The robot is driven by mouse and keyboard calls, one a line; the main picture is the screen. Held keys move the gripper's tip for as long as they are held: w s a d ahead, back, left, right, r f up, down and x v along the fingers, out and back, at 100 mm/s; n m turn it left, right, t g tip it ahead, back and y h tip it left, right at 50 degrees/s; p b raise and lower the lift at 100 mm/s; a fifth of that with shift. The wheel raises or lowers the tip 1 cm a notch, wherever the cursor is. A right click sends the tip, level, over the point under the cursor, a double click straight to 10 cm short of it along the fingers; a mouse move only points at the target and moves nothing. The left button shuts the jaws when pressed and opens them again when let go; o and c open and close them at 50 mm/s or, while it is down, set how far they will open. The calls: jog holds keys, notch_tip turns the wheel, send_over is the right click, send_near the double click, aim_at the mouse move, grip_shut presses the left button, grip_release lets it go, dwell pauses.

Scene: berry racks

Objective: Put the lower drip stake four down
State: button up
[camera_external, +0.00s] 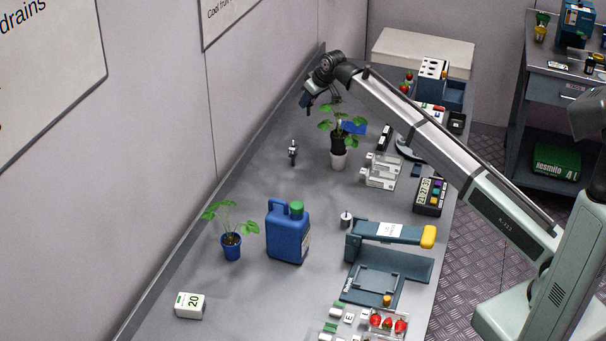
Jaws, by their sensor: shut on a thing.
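My gripper (309,101) is at the far end of the table, above the surface and close to the left wall. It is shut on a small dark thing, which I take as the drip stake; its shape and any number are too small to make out. A leafy plant in a dark pot on a white base (338,158) stands just right of and below my gripper. A small dark-and-metal upright piece (292,151) stands on the table left of this plant; I cannot tell what it is.
A blue jug with a green cap (288,234) and a plant in a blue pot (231,247) stand nearer. White racks (381,172), a keypad box (430,195) and a blue press-like device (388,262) line the right side.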

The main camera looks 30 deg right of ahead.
jog(key=s+a+n+g+y, duration=0.1)
jog(key=s+a+n, duration=0.1)
jog(key=s+a, duration=0.9)
jog(key=s+a+n+y, duration=0.1)
jog(key=s+a+n, duration=0.1)
jog(key=s+a, duration=0.85)
jog(key=s+a+n+g+y, duration=0.1)
jog(key=s+a+n+g, duration=0.15)
jog(key=n, duration=0.25)
jog(key=shift+d+f, duration=0.1)
jog(key=shift+f, duration=4.7)
jog(key=shift+f, duration=0.15)
jog(key=o, duration=1)
